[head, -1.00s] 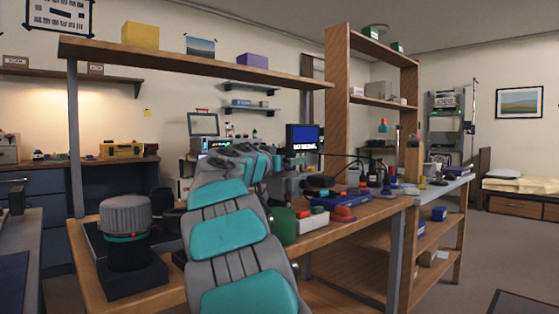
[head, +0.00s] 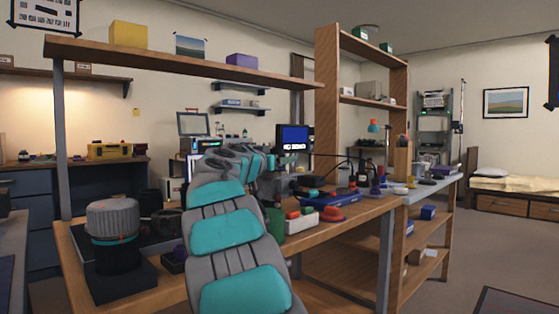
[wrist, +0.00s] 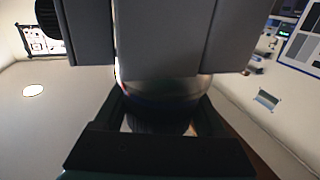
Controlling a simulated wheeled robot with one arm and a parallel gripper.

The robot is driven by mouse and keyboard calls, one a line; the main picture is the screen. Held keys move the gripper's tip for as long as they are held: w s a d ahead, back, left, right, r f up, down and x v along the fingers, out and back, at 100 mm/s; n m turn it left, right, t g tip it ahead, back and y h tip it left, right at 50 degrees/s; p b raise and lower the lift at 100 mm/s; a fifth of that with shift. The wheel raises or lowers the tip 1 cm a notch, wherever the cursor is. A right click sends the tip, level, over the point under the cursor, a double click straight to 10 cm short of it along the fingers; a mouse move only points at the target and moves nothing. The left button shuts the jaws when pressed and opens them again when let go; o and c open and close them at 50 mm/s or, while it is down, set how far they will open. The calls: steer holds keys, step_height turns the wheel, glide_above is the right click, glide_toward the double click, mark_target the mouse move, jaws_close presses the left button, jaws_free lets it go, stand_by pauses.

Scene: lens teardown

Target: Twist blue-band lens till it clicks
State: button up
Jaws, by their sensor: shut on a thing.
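In the wrist view my gripper (wrist: 163,76) fills the top, with its grey jaws close together on a rounded, glossy thing. That thing, which I take to be the blue-band lens (wrist: 160,95), shows a faint bluish edge, but most of it is hidden by the jaws. It sits over a dark, squared holder (wrist: 160,155) just below. In the head view my grey and teal arm covers the gripper and whatever it grips. A dark cylinder with a grey ribbed top and thin teal band (head: 115,240) stands upright on a black block at the bench's left end, apart from my arm.
The wooden bench (head: 345,215) has a shelf (head: 190,65) above it. A blue box (head: 325,200), red pieces and a green container (head: 275,221) lie right of my arm. A tall wooden rack (head: 328,95) rises behind. Open floor (head: 450,255) lies to the right.

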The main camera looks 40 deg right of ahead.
steer(key=c, duration=0.7)
steer(key=shift+s+d+f+m+g+h, duration=0.1)
steer(key=shift+m+g+h, duration=0.3)
steer(key=shift+m+g, duration=0.5)
steer(key=shift+c, duration=0.2)
steer(key=shift+g, duration=0.6)
steer(key=shift+s+m+g, duration=0.2)
steer(key=shift+m+g, duration=0.2)
steer(key=shift+g, duration=0.1)
steer(key=shift+r+g+h, duration=0.2)
steer(key=shift+g+h, duration=0.1)
steer(key=shift+g, duration=0.2)
steer(key=shift+s+f+m+g+p, duration=0.1)
steer(key=shift+s+m+g+p, duration=0.1)
steer(key=shift+m+g+p, duration=0.35)
steer(key=o, duration=1.6)
